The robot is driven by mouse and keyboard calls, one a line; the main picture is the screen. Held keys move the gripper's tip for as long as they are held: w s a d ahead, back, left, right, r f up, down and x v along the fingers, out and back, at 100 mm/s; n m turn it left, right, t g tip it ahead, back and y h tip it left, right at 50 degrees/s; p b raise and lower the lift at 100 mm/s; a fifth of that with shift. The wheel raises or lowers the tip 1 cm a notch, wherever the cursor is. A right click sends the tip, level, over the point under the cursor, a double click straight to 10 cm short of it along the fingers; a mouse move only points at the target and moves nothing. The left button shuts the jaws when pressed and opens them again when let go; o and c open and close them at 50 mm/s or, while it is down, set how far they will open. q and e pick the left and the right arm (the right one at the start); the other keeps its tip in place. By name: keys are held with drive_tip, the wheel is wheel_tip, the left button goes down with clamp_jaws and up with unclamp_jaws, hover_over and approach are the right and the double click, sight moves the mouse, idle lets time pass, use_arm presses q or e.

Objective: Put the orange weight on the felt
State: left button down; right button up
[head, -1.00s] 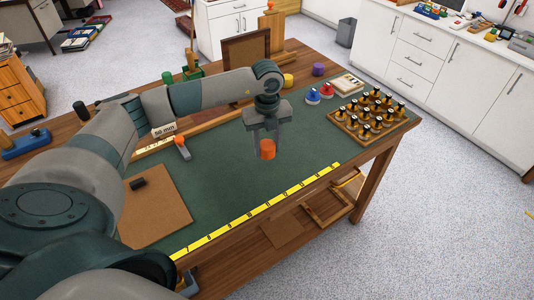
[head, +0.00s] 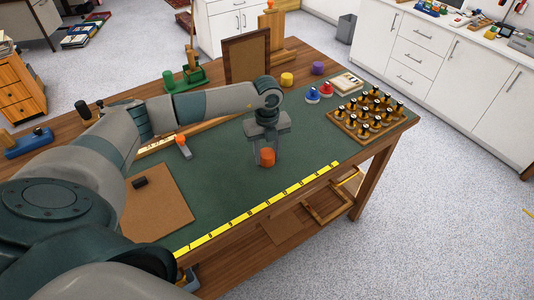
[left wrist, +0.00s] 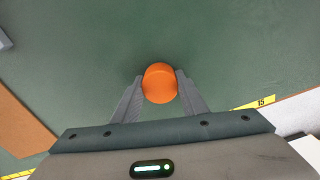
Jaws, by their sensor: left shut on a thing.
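The orange weight (head: 267,157) is a small cylinder between the fingers of my left gripper (head: 265,150). In the left wrist view the orange weight (left wrist: 160,83) sits between the two grey fingertips, which are shut on it. The green felt (head: 225,180) covers much of the table top and lies directly under the weight. The weight is at or very close to the felt; I cannot tell whether it touches. My right gripper is not in view.
A yellow measuring tape (head: 265,205) runs along the felt's front edge. A brown board (head: 155,205) with a dark block lies at left. A rack of dark pegs (head: 366,116) stands at right, near red and blue weights (head: 326,90). Felt around the gripper is clear.

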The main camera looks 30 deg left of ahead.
sight(267, 153)
use_arm(q)
drive_tip(key=c, duration=1.1)
unclamp_jaws()
drive_tip(key=shift+r, duration=0.1)
drive_tip(key=shift+r, duration=0.1)
drive_tip(key=shift+r, duration=0.35)
drive_tip(key=shift+r+b, duration=2.1)
drive_tip(key=shift+r, duration=3.5)
